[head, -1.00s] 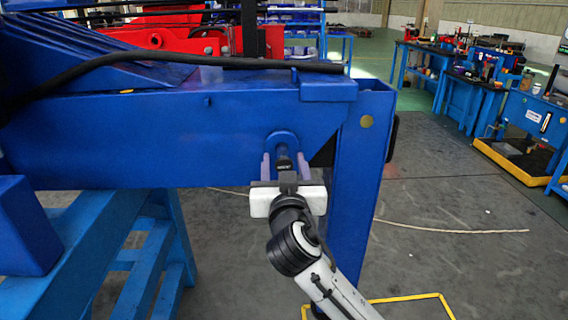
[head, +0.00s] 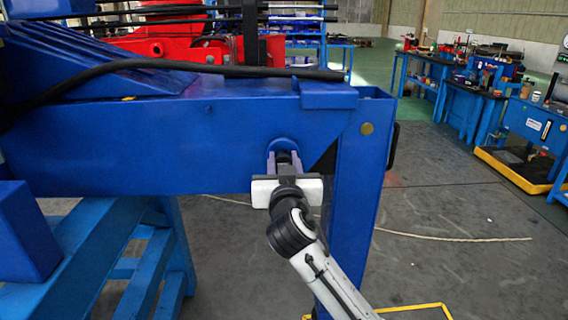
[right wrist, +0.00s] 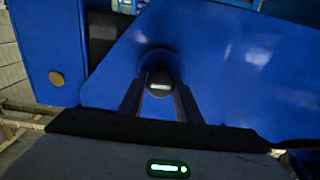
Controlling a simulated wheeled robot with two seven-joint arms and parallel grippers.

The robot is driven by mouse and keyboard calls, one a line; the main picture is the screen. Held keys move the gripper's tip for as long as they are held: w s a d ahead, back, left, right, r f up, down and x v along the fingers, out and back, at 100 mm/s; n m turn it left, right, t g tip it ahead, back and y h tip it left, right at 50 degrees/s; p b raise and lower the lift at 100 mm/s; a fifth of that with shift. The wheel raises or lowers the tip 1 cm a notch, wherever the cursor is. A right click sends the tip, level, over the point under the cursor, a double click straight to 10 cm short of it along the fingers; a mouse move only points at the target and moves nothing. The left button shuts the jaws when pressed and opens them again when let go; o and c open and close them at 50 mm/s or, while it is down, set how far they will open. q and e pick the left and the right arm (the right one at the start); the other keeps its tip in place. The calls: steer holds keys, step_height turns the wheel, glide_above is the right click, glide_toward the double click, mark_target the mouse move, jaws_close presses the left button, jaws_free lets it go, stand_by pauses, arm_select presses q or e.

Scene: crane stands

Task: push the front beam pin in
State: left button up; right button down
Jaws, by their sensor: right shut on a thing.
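The front beam pin (head: 284,158) sits in a round blue boss (head: 283,143) on the side of the blue beam (head: 180,150). Only a short dark end of the pin shows between the fingers. My right gripper (head: 285,160) is shut on the pin, with its fingertips close to the beam face. In the right wrist view the pin's dark round end (right wrist: 160,84) with a pale label lies between the two fingers. How deep the pin sits is hidden. My left gripper is not in view.
A blue upright post (head: 357,190) stands right of the pin. A black hose (head: 180,68) runs along the beam top. A blue stand (head: 150,250) is below left. Workbenches (head: 470,85) stand at the far right, with open floor before them.

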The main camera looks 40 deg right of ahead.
steer(key=c, duration=1.6)
jaws_free()
steer(key=shift+d+r, duration=0.1)
steer(key=shift+r, duration=0.05)
steer(key=shift+o, duration=1.3)
steer(key=shift+w, duration=0.2)
steer(key=shift+s, duration=0.1)
steer(key=v, duration=1)
steer(key=shift+b, duration=0.45)
